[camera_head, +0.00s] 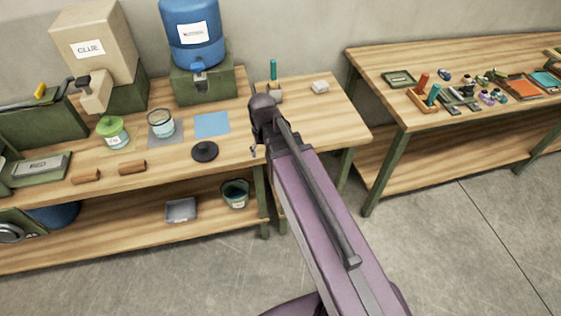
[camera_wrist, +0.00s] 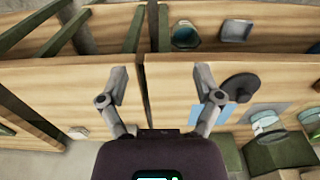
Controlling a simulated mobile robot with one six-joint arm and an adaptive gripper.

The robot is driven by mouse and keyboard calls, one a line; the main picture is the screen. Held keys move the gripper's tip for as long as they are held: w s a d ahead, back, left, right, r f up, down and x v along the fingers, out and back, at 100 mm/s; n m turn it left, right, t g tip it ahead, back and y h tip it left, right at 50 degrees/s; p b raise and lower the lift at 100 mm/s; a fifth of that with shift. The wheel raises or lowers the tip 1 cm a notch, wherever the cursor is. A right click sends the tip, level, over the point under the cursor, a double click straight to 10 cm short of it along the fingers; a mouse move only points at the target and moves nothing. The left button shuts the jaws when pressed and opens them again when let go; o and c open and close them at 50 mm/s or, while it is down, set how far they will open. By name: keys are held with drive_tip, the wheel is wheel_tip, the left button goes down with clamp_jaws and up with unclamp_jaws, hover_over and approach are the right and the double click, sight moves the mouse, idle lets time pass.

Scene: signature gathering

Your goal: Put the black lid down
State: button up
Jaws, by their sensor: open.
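The black lid (camera_head: 204,151) is a round dark disc with a small knob. It lies flat on the left wooden table (camera_head: 235,150), near its front edge. In the wrist view the lid (camera_wrist: 241,87) is to the right of my gripper (camera_wrist: 161,75), apart from it. My gripper is open, with nothing between its two grey fingers. In the head view my arm reaches up to the table's right part, and its dark wrist largely hides the fingers.
A blue water container (camera_head: 193,35) stands behind. A white block (camera_head: 320,87) sits right of my wrist.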

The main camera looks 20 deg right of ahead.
drive_tip(key=s+d, duration=0.3)
drive_tip(key=s, duration=0.2)
drive_tip(key=shift+s+d, duration=0.3)
drive_tip(key=shift+s, duration=0.1)
drive_tip(key=shift+f+b, duration=0.55)
